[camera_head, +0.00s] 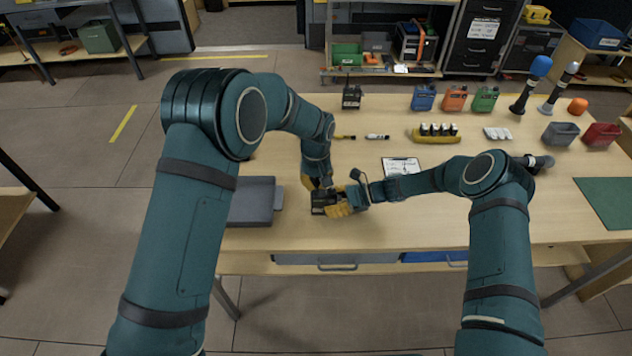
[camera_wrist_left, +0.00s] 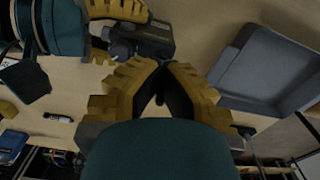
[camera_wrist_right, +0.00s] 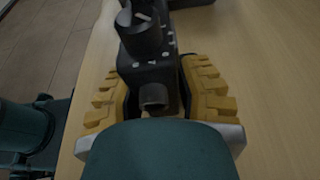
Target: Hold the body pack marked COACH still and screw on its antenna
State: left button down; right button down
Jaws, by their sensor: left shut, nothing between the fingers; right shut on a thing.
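A black body pack (camera_head: 320,203) is held just above or on the table, near its front edge; I cannot read its marking. My right gripper (camera_head: 343,205) is shut on it, with yellow fingers on both sides of the pack (camera_wrist_right: 150,75) in the right wrist view. A round black knob-like part (camera_wrist_right: 140,36) and a short stub (camera_wrist_right: 154,97) show on the pack there. My left gripper (camera_head: 318,184) is shut and empty close beside the pack; its fingertips (camera_wrist_left: 160,68) meet near the pack (camera_wrist_left: 150,38) in the left wrist view. I cannot make out an antenna with certainty.
A grey tray (camera_head: 250,202) lies left of the grippers. A clipboard (camera_head: 402,165), a white marker-like item (camera_head: 378,137) and a yellow-black item (camera_head: 345,137) lie behind. Black (camera_head: 351,99), blue (camera_head: 423,99), orange (camera_head: 455,99) and green (camera_head: 486,100) packs stand at the back.

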pick_arm(q)
jog(key=m, duration=0.3)
jog(key=shift+m, duration=0.4)
jog(key=m, duration=0.4)
jog(key=m, duration=0.4)
dwell(0.3)
jog(key=m, duration=0.4)
